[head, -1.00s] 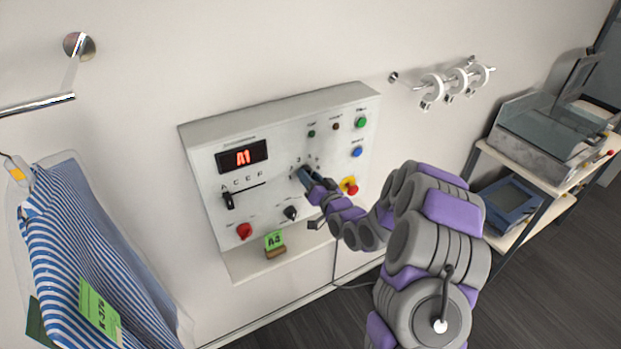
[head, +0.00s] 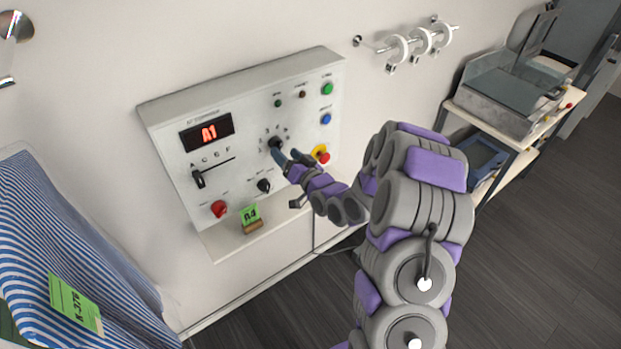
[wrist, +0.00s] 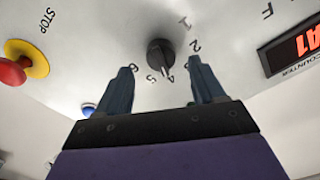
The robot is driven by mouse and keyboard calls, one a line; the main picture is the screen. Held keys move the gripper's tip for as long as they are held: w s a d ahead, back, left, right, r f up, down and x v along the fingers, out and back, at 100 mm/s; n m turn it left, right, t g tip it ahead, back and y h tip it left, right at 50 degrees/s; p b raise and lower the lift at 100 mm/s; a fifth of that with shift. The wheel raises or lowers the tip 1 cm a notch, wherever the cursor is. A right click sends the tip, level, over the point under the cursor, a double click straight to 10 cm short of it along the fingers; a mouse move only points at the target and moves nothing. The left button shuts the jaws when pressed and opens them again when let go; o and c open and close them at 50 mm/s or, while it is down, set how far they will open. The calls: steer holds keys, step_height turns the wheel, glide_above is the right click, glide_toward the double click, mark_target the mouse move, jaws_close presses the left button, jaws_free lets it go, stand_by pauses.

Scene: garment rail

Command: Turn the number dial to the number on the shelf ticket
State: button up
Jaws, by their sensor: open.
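The black number dial (head: 276,143) is on the wall panel, and it also shows in the wrist view (wrist: 160,54) with printed numbers around it. Its pale pointer mark is directed at or very near the 4. The green shelf ticket (head: 250,214) reads A4 and stands in a small wooden holder on the panel's ledge. The red display (head: 208,132) reads A1. My gripper (head: 291,157) is just in front of the dial. In the wrist view my gripper (wrist: 163,65) is open, one finger on either side of the dial, with nothing between its fingers.
A letter slider (head: 199,178), a red knob (head: 219,209) and a black knob (head: 264,185) are on the panel. The red stop button (head: 323,157) and blue button (head: 326,118) are close to the right. A striped garment (head: 60,240) hangs at left.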

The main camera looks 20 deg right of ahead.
steer(key=p+v, duration=1)
steer(key=v, duration=0.3)
steer(key=shift+s+d, duration=0.2)
steer(key=shift+s, duration=0.1)
steer(key=shift+f, duration=0.1)
